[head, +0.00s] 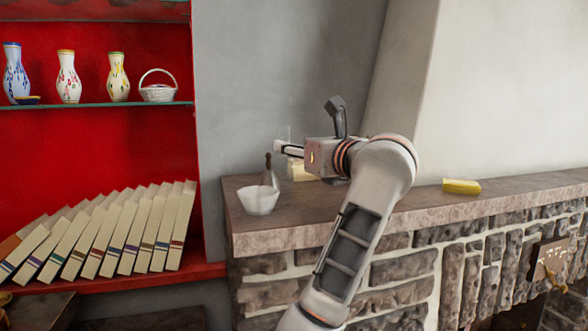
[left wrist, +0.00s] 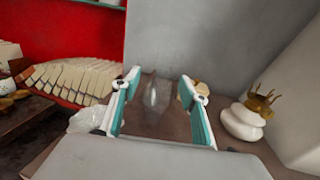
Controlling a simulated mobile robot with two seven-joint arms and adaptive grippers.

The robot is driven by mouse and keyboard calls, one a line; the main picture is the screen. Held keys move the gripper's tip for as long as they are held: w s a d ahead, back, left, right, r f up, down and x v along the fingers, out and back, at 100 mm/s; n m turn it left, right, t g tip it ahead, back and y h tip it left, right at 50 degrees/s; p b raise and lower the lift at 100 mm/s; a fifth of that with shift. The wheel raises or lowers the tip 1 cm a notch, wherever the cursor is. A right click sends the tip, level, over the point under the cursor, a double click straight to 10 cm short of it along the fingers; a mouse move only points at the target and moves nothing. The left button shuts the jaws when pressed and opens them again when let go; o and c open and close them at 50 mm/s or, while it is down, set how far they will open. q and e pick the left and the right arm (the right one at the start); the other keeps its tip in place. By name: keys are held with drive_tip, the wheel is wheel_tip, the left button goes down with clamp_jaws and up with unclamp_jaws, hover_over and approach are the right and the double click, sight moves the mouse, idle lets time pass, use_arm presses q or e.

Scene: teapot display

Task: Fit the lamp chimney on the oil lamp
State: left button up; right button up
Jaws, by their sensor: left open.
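My left gripper (head: 284,149) is over the stone mantel in the head view. In the left wrist view its two fingers (left wrist: 160,85) are spread apart. A faint clear shape with a pale highlight (left wrist: 153,97) shows between and beyond them; it looks like the glass chimney, and no finger visibly touches it. The oil lamp (left wrist: 244,120), with a white rounded body and a brass pronged top, stands upright to the right of the gripper in the left wrist view. I cannot make out the lamp in the head view, where my arm covers part of the mantel. My right gripper is not in view.
A white bowl (head: 258,201) stands near the mantel's left end, with a slim brown-topped object (head: 268,168) by it. A beige object (head: 303,172) is partly behind my gripper. A yellow block (head: 461,186) lies to the right. Red shelves hold leaning books (head: 115,235).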

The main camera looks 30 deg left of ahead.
sight(287, 139)
use_arm(q)
drive_tip(key=x, duration=0.8)
drive_tip(key=shift+w+d+r, duration=0.2)
drive_tip(key=shift+r, duration=0.2)
clamp_jaws()
